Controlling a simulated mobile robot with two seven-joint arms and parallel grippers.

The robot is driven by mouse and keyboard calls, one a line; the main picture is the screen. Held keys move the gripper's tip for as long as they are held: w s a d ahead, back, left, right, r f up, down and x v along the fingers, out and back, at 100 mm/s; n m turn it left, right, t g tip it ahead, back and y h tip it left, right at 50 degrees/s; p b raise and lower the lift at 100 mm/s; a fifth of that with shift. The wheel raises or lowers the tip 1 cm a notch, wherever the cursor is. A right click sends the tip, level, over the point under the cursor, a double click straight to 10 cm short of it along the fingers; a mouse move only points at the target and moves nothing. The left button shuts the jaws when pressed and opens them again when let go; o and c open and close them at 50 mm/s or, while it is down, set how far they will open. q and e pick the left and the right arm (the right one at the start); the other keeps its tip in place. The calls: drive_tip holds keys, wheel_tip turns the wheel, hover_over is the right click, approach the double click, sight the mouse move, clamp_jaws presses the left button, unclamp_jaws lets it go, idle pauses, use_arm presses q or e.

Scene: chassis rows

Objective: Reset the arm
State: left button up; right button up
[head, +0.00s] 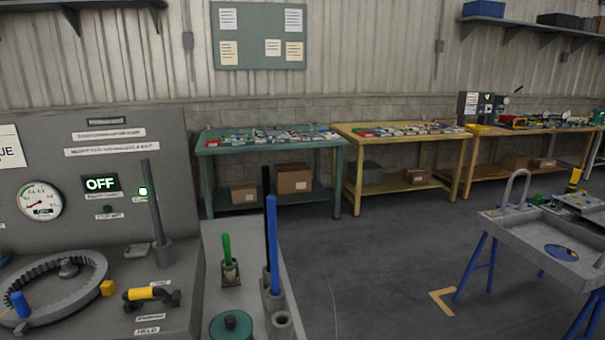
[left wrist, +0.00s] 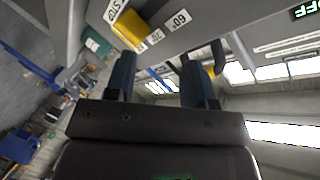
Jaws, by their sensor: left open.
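My left gripper (left wrist: 159,62) shows in the left wrist view, its two dark fingers apart with nothing held between them. Beyond the fingertips is a grey panel edge with a yellow block (left wrist: 130,27) and small white labels (left wrist: 179,19); the fingers appear clear of it, though the exact gap cannot be told. Neither gripper shows in the head view, and my right gripper is not in view.
A grey panel with a gauge (head: 40,201) and an OFF display (head: 101,184) stands at left. Before it lie a toothed ring (head: 82,293) and a yellow-handled tool (head: 150,294). A blue rod (head: 272,240) stands upright nearby. Open floor (head: 385,250) lies right of it.

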use_arm(q)
drive_tip(key=s+d+f+n+g+y, duration=0.1)
drive_tip(key=s+d+f+n+g, duration=0.1)
drive_tip(key=s+d+f+n, duration=0.2)
drive_tip(key=s+d+f+n+g, duration=0.2)
drive_tip(key=s+d+f+n, duration=0.3)
drive_tip(key=s+f, duration=0.6)
drive_tip(key=shift+d+f+n+y, duration=0.35)
drive_tip(key=shift+f+n, duration=0.2)
drive_tip(key=shift+n, duration=0.55)
